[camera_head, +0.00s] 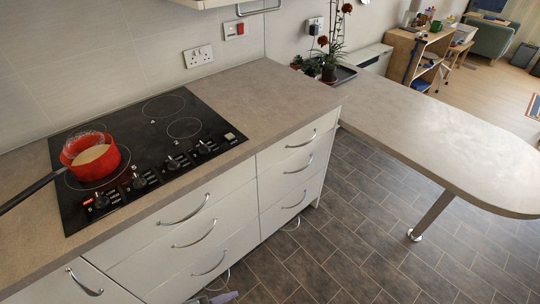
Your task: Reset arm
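Neither of my grippers can be made out in the head view. A small grey-purple shape shows at the bottom edge, left of the middle, low in front of the drawers; it is cut off and I cannot tell what it is. A red saucepan (94,172) with pale beige contents sits on the front left of the black hob (150,190). Its dark handle points left and down toward the picture's left edge.
The grey worktop (235,95) is bare to the right of the hob. White drawers (290,165) with arched metal handles are below it and look shut. A rounded peninsula counter (440,125) on a metal leg is clear. Potted plants (328,70) stand at the corner. Dark tiled floor (350,220) is open.

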